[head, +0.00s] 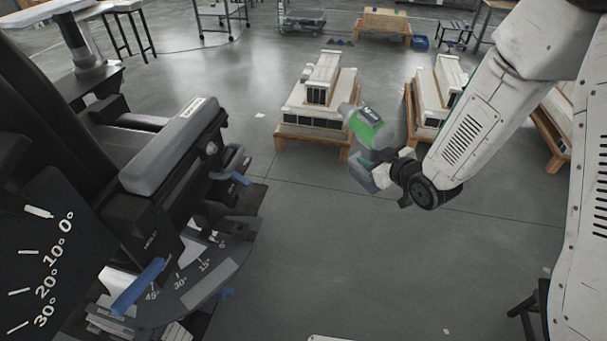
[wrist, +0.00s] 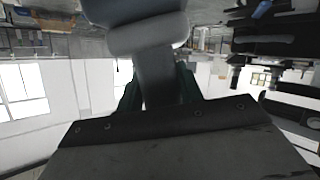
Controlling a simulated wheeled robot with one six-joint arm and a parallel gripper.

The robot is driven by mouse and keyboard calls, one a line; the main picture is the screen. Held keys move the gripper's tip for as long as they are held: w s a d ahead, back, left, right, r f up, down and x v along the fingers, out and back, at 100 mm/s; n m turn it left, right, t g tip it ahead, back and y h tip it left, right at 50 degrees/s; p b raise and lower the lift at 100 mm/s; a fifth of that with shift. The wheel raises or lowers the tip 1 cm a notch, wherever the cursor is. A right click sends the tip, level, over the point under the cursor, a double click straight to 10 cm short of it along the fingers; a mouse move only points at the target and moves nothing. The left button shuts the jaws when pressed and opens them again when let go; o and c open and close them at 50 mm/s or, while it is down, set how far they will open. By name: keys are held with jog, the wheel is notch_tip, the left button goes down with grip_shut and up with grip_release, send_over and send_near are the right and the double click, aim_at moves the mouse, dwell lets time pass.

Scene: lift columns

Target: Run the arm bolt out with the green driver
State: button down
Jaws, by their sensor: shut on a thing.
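The green driver (head: 368,127), a grey tool with a bright green band, is in my gripper (head: 384,172), held in the air right of the seat-like machine. In the wrist view its grey body (wrist: 146,38) fills the top middle, between the dark green fingers (wrist: 158,92). The driver's tip is not clear in either view. The machine's padded arm (head: 172,146) is at the left in the head view. A small round light head (head: 211,149) shows on the arm's side; I cannot tell whether it is the arm bolt. The driver is well apart from it.
Blue levers (head: 138,287) and a dark angle plate (head: 205,283) stick out below the padded arm. Stacked boxes on a pallet (head: 313,128) stand behind the driver, with another stack (head: 436,98) to the right. The floor (head: 370,265) between machine and my arm is clear.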

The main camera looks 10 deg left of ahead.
jog(key=s+a+n+g+y, duration=0.3)
jog(key=s+a+n, duration=0.2)
jog(key=a, duration=0.6)
jog(key=s+a+r+n+g+y, duration=0.1)
jog(key=s+a+n+g, duration=0.3)
jog(key=a, duration=0.8)
jog(key=shift+s+a+r+n+y, duration=0.2)
jog(key=shift+s+n+y, duration=0.35)
jog(key=shift+n+y, duration=0.45)
jog(key=shift+a, duration=0.4)
jog(key=shift+d+r, duration=0.15)
jog(key=shift+d, duration=0.4)
dwell(3.2)
